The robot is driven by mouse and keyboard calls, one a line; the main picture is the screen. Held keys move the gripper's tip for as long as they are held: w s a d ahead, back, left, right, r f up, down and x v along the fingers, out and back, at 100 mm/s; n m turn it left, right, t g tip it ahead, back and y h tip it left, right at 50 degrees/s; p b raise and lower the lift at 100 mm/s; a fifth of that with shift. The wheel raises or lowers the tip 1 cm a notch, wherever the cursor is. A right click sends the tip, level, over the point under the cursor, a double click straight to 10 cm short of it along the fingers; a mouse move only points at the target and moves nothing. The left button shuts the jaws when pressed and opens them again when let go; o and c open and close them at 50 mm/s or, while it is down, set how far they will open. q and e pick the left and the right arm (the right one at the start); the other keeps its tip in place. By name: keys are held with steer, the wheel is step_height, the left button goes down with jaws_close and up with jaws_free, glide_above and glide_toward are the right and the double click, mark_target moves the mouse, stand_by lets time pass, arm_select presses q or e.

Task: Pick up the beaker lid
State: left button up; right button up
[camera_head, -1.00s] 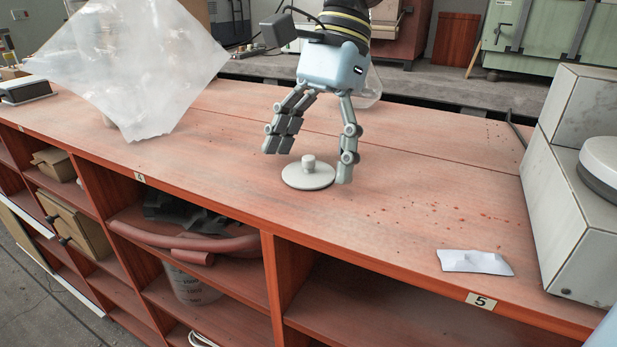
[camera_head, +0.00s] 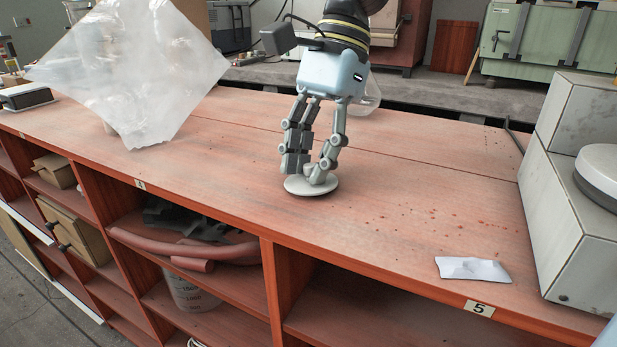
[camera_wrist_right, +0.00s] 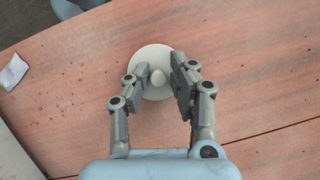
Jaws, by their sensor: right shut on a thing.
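The beaker lid (camera_head: 330,188) is a pale round disc lying flat on the bench top. My right gripper (camera_head: 307,172) reaches down from above, its fingers closed in over the middle of the lid and hiding the knob in the head view. In the right wrist view the lid (camera_wrist_right: 152,53) shows its round knob (camera_wrist_right: 158,77) between the two fingers of the gripper. The right gripper is shut on the lid, which appears to rest on the bench. My left gripper is in neither view.
The reddish bench (camera_head: 400,200) has open shelves below its front edge. A translucent sheet (camera_head: 140,70) stands at the left. A crumpled white paper (camera_head: 472,269) and a grey instrument (camera_head: 570,220) are at the right.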

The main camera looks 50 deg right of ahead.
steer(key=shift+w, duration=0.1)
steer(key=shift+c, duration=0.2)
steer(key=shift+r, duration=0.25)
jaws_close()
steer(key=p+v, duration=0.1)
steer(key=v, duration=0.1)
steer(key=a+p+v, duration=0.1)
steer(key=v, duration=0.1)
steer(key=shift+d+r, duration=0.2)
steer(key=shift+r, duration=0.35)
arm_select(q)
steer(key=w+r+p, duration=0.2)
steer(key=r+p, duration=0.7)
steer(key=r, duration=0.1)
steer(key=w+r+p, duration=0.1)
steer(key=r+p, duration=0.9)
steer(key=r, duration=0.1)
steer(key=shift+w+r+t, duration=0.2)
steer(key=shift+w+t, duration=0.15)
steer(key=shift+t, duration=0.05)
arm_select(e)
steer(key=s+d+r, duration=0.3)
steer(key=d+r, duration=0.5)
steer(key=d, duration=0.2)
steer(key=shift+d+r, duration=0.25)
steer(key=shift+r, duration=0.05)
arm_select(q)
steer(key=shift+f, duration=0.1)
arm_select(e)
steer(key=shift+f, duration=0.1)
